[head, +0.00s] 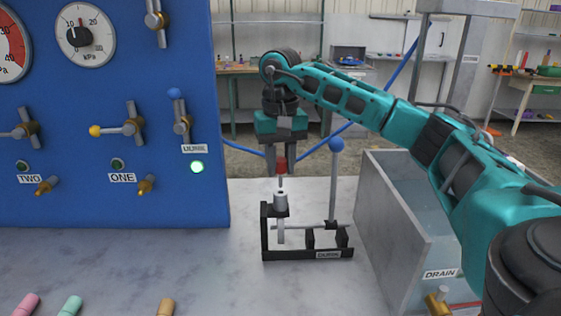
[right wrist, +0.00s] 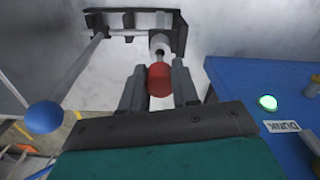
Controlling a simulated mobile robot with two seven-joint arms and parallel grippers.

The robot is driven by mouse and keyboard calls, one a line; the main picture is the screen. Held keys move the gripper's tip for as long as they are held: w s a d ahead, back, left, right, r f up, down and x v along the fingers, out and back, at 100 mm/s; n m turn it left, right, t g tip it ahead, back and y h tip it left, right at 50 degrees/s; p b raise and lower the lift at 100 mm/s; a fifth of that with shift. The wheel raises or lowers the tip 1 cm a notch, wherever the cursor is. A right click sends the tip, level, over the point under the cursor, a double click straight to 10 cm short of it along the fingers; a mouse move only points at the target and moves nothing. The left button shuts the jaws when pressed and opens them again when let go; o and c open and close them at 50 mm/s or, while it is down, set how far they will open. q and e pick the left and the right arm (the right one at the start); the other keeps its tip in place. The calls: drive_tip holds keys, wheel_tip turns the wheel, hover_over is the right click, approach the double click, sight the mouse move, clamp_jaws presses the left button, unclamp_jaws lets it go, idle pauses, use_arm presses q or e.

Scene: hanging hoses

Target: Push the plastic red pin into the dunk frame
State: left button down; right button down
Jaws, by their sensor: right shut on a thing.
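The red pin (head: 281,166) is upright between the fingers of my right gripper (head: 282,165), directly above the grey socket of the dunk frame. The pin's red head also shows between the fingertips in the right wrist view (right wrist: 159,80). My right gripper is shut on it. The dunk frame (head: 266,230) is a black stand on the table with a grey cylinder and a blue-knobbed lever (head: 335,146) at its right. The pin's thin lower tip meets or nearly meets the cylinder top; I cannot tell how deep it sits. My left gripper is not in view.
A blue panel (head: 100,190) with gauges, valves and a lit green lamp (head: 197,167) stands at the left. A water tank (head: 400,250) marked DRAIN stands right of the frame. Several coloured pegs (head: 70,305) lie at the front left. The table between is clear.

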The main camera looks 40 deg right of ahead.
sight(281, 181)
drive_tip(key=shift+p, duration=0.8)
idle(1.1)
drive_tip(key=shift+f+b, duration=0.35)
drive_tip(key=shift+f, duration=0.15)
drive_tip(key=shift+f+b, duration=1.05)
drive_tip(key=shift+f, duration=0.8)
drive_tip(key=c, duration=0.8)
unclamp_jaws()
wheel_tip(281, 181, up, 12)
drive_tip(key=shift+p, duration=1.2)
drive_tip(key=shift+r, duration=0.5)
